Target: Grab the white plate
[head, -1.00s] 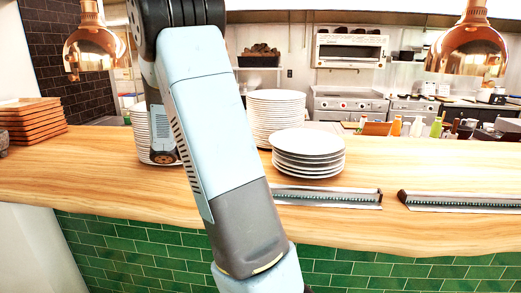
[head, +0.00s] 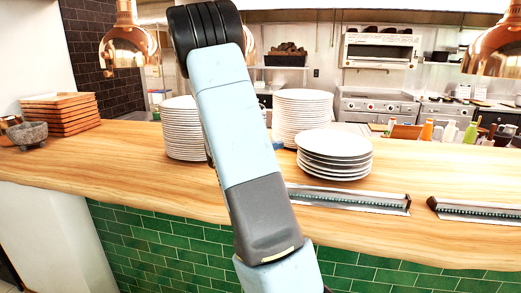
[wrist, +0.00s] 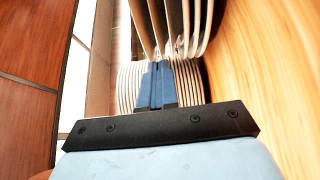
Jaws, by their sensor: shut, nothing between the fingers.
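White plates stand in three stacks on the wooden counter in the head view. A short stack (head: 334,156) is in front at right, a tall stack (head: 302,112) is behind it, and another tall stack (head: 184,130) is at left. My arm crosses in front and hides my gripper there. In the wrist view my gripper (wrist: 157,66) is shut and empty, its blue fingers pointing at white plates. Several plate edges (wrist: 190,28) show beyond the tips, and a denser plate stack (wrist: 130,86) shows on both sides of the fingers. I cannot tell whether the fingers touch a plate.
Two metal rails (head: 350,199) lie along the counter (head: 130,170) front. Brown trays (head: 60,115) and a stone bowl (head: 28,135) are at the left end. Copper lamps (head: 128,45) hang above. The counter between trays and left stack is clear.

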